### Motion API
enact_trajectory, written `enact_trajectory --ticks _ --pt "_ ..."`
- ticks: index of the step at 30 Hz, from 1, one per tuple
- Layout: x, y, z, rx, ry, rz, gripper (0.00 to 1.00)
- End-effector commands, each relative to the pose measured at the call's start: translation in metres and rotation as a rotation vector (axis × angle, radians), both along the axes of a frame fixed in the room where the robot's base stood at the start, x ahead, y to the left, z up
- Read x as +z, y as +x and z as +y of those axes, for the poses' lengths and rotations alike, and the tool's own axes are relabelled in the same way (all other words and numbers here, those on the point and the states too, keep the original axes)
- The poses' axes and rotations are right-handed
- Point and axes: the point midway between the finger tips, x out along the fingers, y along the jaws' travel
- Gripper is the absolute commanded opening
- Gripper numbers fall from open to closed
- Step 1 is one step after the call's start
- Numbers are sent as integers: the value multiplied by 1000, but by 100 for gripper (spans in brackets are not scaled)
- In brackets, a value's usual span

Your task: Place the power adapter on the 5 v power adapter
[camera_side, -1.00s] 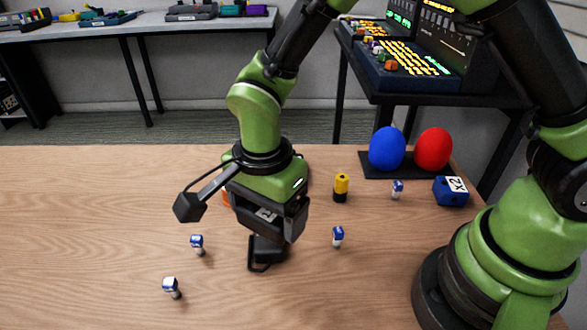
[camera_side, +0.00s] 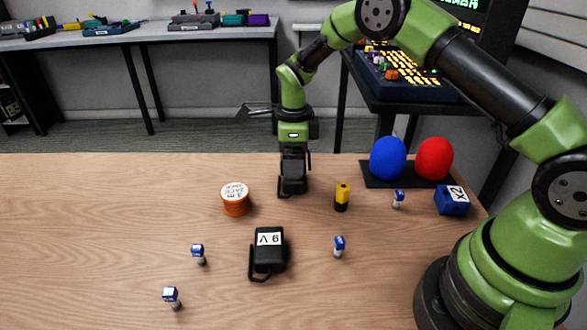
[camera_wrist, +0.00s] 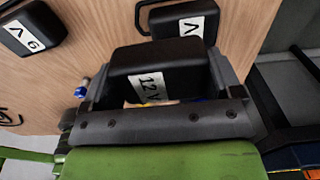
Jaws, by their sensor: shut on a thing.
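My gripper (camera_side: 293,172) is at the far side of the table, pointing down. In the wrist view it is shut on a black power adapter (camera_wrist: 125,62) labelled 12 V. Just beyond it in that view is another black adapter (camera_wrist: 210,14), partly hidden, whose white label shows a V but is not fully readable. In the side view a black shape (camera_side: 292,188) is at the fingers. I cannot separate the two adapters there, nor tell whether they touch. A 9 V adapter (camera_side: 268,255) with a cable lies nearer the front; the wrist view shows it too (camera_wrist: 37,22).
An orange spool (camera_side: 235,204) is left of my gripper; a yellow and black cylinder (camera_side: 342,197) is right. Blue and red egg shapes (camera_side: 388,158) (camera_side: 434,157) and a blue X2 block (camera_side: 453,201) stand further right. Several small blue-and-white pieces (camera_side: 198,253) are scattered.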

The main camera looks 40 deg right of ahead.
Motion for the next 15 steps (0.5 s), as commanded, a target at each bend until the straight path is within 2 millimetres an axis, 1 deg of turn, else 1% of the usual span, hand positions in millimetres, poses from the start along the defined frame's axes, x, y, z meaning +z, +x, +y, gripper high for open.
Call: enact_trajectory --ticks 3,6,9,15 --pt "-19 -1 0 0 0 3 57" --pt "-31 0 0 1 1 2 57" --pt "-35 0 0 1 1 -1 57" --pt "-35 0 0 1 0 -1 57"
